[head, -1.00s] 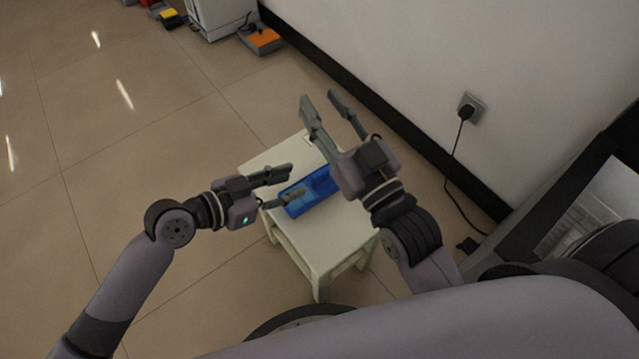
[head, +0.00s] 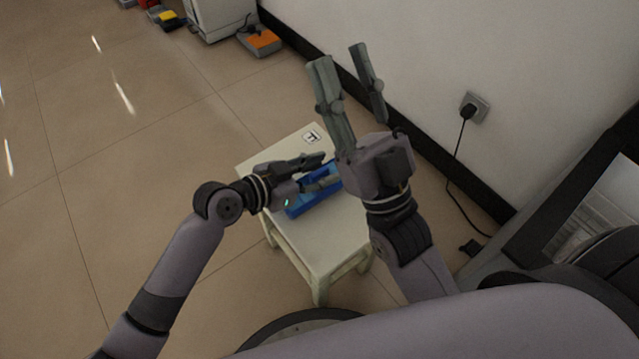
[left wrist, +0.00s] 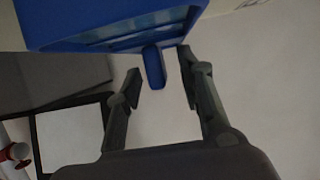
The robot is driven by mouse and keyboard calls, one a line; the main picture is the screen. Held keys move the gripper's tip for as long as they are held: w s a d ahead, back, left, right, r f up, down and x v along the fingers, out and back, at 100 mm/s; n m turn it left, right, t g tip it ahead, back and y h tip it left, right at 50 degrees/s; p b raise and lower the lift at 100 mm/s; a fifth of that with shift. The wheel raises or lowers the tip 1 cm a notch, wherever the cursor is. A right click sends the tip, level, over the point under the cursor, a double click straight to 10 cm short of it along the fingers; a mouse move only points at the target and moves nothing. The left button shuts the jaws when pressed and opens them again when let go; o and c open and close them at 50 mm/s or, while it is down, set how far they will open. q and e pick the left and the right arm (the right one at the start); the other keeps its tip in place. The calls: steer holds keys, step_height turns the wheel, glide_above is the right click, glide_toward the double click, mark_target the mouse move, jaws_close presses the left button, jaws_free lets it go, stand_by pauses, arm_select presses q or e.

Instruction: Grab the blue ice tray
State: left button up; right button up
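The blue ice tray (head: 304,206) lies on a small white stool (head: 330,245), partly covered by my left gripper in the head view. My left gripper (head: 330,170) is over the tray with its fingers spread. In the left wrist view the tray's blue side (left wrist: 60,30) fills the top, and a small blue tab on it points toward the gap between my left fingertips (left wrist: 160,72). The fingers look apart, with nothing clasped. My right gripper (head: 341,56) is open and empty, raised at the right of the stool and pointing toward the wall.
A white wall with a socket (head: 474,107) and hanging black cord stands at the right. A white cabinet (head: 222,15) and an orange-topped item (head: 263,40) are at the far back. A dark-framed panel is at the right edge.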

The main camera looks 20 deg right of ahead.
arm_select(q)
jaws_close()
stand_by(0.5)
